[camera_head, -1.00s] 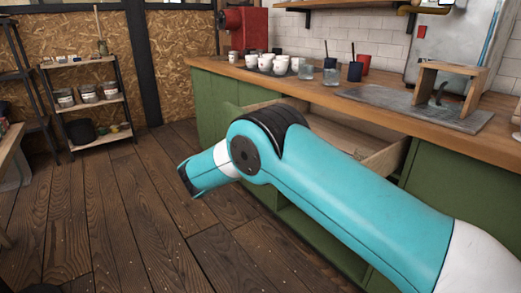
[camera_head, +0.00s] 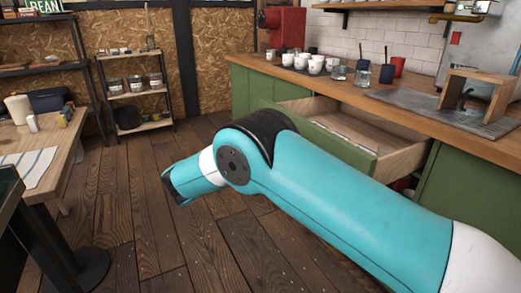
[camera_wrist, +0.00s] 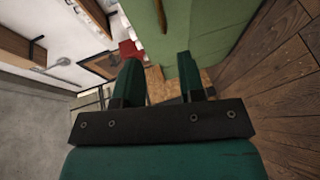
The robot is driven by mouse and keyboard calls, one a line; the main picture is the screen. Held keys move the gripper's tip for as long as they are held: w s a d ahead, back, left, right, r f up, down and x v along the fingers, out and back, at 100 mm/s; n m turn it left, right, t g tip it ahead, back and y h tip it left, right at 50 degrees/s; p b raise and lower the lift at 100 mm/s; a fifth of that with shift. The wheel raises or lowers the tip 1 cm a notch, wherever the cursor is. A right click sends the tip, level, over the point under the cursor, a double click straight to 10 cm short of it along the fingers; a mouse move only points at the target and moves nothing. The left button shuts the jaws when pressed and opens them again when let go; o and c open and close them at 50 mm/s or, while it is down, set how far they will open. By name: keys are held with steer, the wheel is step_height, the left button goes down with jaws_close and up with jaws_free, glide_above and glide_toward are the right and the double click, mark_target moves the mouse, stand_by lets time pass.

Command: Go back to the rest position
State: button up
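My teal arm reaches across the head view, bent at a black joint, with its far end pointing left and down over the wooden floor. My gripper (camera_wrist: 160,80) shows in the wrist view with its two dark green fingers apart and nothing seen between them. In the head view the fingers are too small and dark to make out. An open drawer (camera_head: 367,160) with a green front sticks out of the green counter, partly behind my arm. The drawer looks empty where it shows.
The wooden counter top (camera_head: 420,105) carries white cups (camera_head: 301,62), glasses, dark cups and a wooden stand (camera_head: 480,95). A table (camera_head: 65,150) with a striped cloth is at left, a dark stand (camera_head: 80,270) at lower left. A shelf (camera_head: 135,92) stands behind. Floor between is clear.

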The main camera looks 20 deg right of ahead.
steer(key=shift+s+a, duration=0.2)
steer(key=shift+s, duration=0.05)
steer(key=shift+d, duration=0.1)
steer(key=s+r+g+y, duration=0.4)
steer(key=s+r+y, duration=0.3)
steer(key=s+y, duration=0.3)
steer(key=s+a+r+n+g+y, duration=0.1)
steer(key=s+a+r+g+y, duration=0.2)
steer(key=s, duration=1.3)
steer(key=s+g+y, duration=0.2)
steer(key=s+y, duration=0.2)
steer(key=s, duration=1.1)
step_height(320, 180, up, 20)
steer(key=p, duration=1.9)
steer(key=shift+w, duration=0.25)
